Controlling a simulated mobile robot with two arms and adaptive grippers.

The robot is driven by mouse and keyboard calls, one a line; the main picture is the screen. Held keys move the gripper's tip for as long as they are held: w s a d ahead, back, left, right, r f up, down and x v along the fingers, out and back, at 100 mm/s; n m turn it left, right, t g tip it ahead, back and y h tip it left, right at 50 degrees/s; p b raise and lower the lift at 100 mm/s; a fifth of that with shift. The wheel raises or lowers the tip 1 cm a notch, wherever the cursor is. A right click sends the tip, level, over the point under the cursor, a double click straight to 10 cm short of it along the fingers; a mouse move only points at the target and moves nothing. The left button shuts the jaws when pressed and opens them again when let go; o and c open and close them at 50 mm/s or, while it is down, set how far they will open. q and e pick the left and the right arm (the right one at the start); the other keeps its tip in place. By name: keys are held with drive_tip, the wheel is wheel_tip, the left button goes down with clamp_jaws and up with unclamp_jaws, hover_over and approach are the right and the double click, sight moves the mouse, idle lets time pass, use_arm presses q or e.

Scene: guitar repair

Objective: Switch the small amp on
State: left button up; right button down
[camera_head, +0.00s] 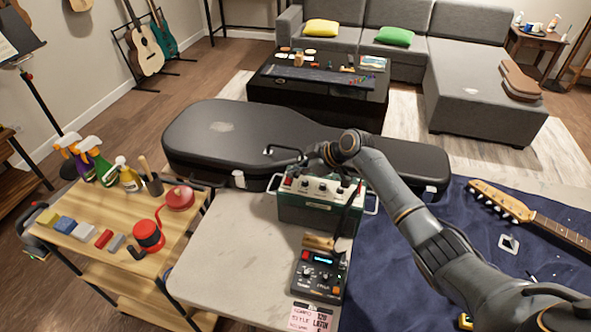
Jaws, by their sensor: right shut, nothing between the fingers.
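The small amp (305,216) is a dark green box with a pale control panel on top, carrying dark knobs and small red parts. It stands upright on the grey tabletop, in front of the black guitar case. I cannot tell from here whether it is on. My right gripper (284,156) is shut and empty, just above and behind the amp's back left part, in front of the case. My right arm reaches over from the lower right and passes close to the amp's right side. The fingertips are small and dark against the case. My left gripper is not in view.
A black pedal unit (320,272) with a lit display stands before the amp, near a pink card (310,318). The guitar case (225,135) lies behind. A blue cloth (385,270) with a guitar neck (545,222) is right. The grey tabletop (225,260) left of the amp is clear.

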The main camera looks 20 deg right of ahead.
drive_tip(key=shift+f, duration=0.1)
drive_tip(key=shift+f+b, duration=0.15)
drive_tip(key=shift+b, duration=0.15)
drive_tip(key=b, duration=0.1)
drive_tip(key=f+b, duration=0.1)
drive_tip(key=shift+w+d+m+g+b, duration=0.2)
drive_tip(key=shift+m+g+b, duration=0.1)
drive_tip(key=shift+g, duration=0.1)
drive_tip(key=shift+s+a+r+p, duration=0.1)
drive_tip(key=shift+r+p, duration=0.1)
drive_tip(key=shift+p, duration=0.25)
drive_tip(key=shift+s, duration=0.1)
